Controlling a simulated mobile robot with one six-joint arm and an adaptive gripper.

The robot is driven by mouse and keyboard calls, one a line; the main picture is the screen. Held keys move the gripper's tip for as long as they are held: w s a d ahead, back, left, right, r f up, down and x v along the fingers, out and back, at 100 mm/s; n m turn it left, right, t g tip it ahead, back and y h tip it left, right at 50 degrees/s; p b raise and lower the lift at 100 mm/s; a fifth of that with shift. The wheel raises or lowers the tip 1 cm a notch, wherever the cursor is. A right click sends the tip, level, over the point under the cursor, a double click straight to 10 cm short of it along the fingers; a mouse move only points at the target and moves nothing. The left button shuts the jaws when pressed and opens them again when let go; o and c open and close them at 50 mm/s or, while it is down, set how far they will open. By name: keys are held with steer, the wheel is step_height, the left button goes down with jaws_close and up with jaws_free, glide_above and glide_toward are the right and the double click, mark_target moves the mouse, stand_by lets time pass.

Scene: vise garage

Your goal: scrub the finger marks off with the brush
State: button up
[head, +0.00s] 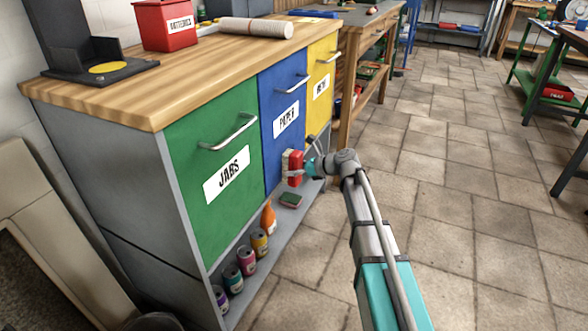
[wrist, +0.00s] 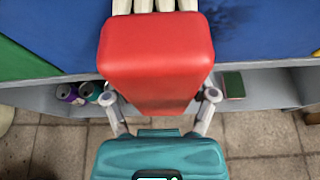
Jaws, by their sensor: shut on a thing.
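The brush has a red block body (head: 295,164) and pale bristles, which show at the top of the wrist view (wrist: 155,6). My gripper (head: 297,171) is shut on the brush's red body, with a finger on each side in the wrist view. The bristles face the blue drawer front (head: 284,110) labelled PAPER, low down; I cannot tell whether they touch it. Dark smudgy finger marks (wrist: 238,17) show on the blue front, right of the brush in the wrist view. The brush may hide more of them.
Below the fronts is a low shelf with a green-and-red sponge (head: 290,200), an orange bottle (head: 268,218) and several cans (head: 246,260). A green front (head: 210,170) and a yellow front (head: 321,75) flank the blue one.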

mark_target(300, 160)
steer(key=shift+a+r+p, duration=0.15)
steer(key=shift+r+p, duration=0.6)
steer(key=shift+r, duration=0.05)
steer(key=shift+w, duration=0.2)
steer(key=shift+w+d, duration=0.25)
steer(key=shift+w, duration=0.35)
steer(key=shift+w+d, duration=0.3)
steer(key=shift+w, duration=0.35)
steer(key=shift+w+d, duration=0.25)
steer(key=shift+w, duration=0.35)
steer(key=shift+s+a, duration=0.1)
steer(key=shift+a, duration=0.1)
steer(key=shift+s+a, duration=0.3)
steer(key=shift+s, duration=0.7)
steer(key=shift+s+a, duration=0.3)
steer(key=shift+s, duration=0.65)
steer(key=shift+w+a+r+p, duration=0.1)
steer(key=shift+r+p, duration=0.6)
